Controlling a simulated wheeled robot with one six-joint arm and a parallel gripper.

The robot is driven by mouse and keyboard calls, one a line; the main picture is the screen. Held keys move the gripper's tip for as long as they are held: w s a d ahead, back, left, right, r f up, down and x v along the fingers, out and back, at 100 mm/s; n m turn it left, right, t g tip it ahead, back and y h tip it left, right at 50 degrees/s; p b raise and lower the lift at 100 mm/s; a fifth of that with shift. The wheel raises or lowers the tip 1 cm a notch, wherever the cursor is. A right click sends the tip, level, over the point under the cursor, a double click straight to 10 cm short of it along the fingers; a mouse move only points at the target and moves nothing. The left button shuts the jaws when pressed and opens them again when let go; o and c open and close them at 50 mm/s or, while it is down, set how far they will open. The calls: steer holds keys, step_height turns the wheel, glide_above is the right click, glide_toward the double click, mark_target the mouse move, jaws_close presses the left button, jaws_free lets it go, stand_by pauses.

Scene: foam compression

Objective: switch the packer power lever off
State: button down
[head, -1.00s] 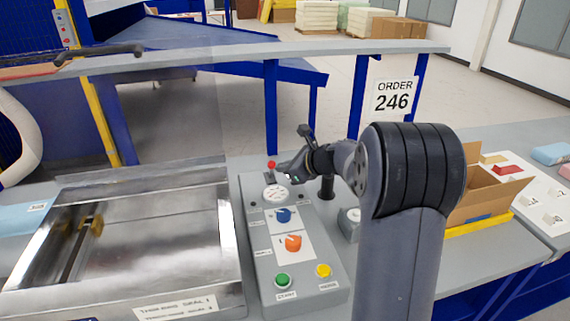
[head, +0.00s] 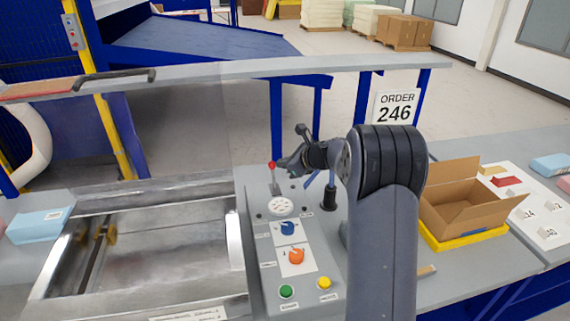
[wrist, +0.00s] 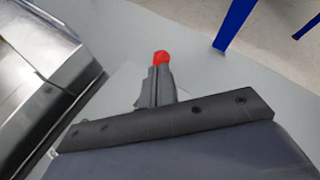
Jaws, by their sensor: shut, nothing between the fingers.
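The power lever (head: 274,178) has a red knob and stands at the far end of the grey control panel (head: 263,240). Its shaft shows below the knob and looks close to upright. My gripper (head: 284,165) is shut and empty, with its tip just right of the red knob. In the wrist view, the red knob (wrist: 160,58) shows right beyond the tips of my shut gripper (wrist: 157,82), which hide the shaft. I cannot tell whether they touch it. Any on or off marking at the lever is too small to read.
The panel also carries a blue knob (head: 287,228), an orange knob (head: 296,256), a green button (head: 287,291) and a yellow button (head: 324,283). A metal sealing machine (head: 170,265) stands left. An open carton (head: 462,205) sits right in a yellow tray (head: 465,240).

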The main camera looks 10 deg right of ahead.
steer(key=shift+r, duration=0.1)
steer(key=shift+r+p, duration=0.7)
steer(key=shift+p, duration=0.05)
steer(key=s+d+r, duration=0.2)
steer(key=d+r, duration=0.5)
steer(key=r, duration=0.3)
steer(key=shift+s+d+r, duration=0.15)
steer(key=shift+s+d, duration=0.1)
steer(key=shift+d, duration=0.15)
